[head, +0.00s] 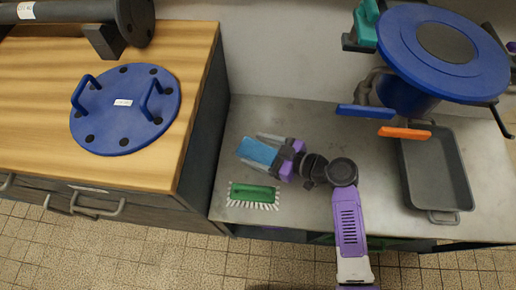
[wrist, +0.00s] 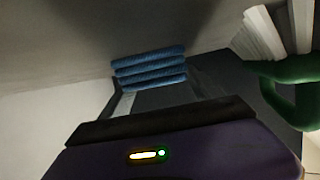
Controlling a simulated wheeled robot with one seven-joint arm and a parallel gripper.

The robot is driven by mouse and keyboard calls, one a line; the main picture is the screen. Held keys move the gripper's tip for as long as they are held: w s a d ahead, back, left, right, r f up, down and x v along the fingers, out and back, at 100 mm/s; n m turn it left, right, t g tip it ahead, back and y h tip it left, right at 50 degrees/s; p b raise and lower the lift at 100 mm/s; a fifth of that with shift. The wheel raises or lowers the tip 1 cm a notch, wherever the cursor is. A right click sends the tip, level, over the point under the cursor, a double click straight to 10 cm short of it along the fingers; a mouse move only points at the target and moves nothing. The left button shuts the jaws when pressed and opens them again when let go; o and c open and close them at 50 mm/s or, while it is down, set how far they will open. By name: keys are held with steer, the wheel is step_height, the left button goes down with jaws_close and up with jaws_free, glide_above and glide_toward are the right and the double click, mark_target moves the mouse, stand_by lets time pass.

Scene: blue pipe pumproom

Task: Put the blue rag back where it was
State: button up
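The blue rag (head: 258,152) is a small folded block over the grey metal bench. My gripper (head: 257,151) has a finger along each of two opposite sides of it and looks shut on it. In the wrist view the rag (wrist: 150,68) shows its stacked folds between the fingertips of my gripper (wrist: 152,84). I cannot tell whether its underside touches the bench. The place the rag came from is not marked in these frames.
A green brush (head: 254,194) with white bristles lies close below the rag on the bench (head: 300,218). A grey tray (head: 433,177) and a large blue valve (head: 440,50) are to the right. A wooden-topped cabinet (head: 45,135) with a blue flange (head: 125,108) stands left.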

steer(key=shift+o, duration=0.2)
steer(key=shift+s+f, duration=0.15)
steer(key=shift+f, duration=0.35)
steer(key=shift+r+p, duration=0.65)
steer(key=shift+p, duration=0.35)
steer(key=v, duration=1.2)
steer(key=shift+w+r, duration=0.1)
steer(key=shift+w, duration=0.1)
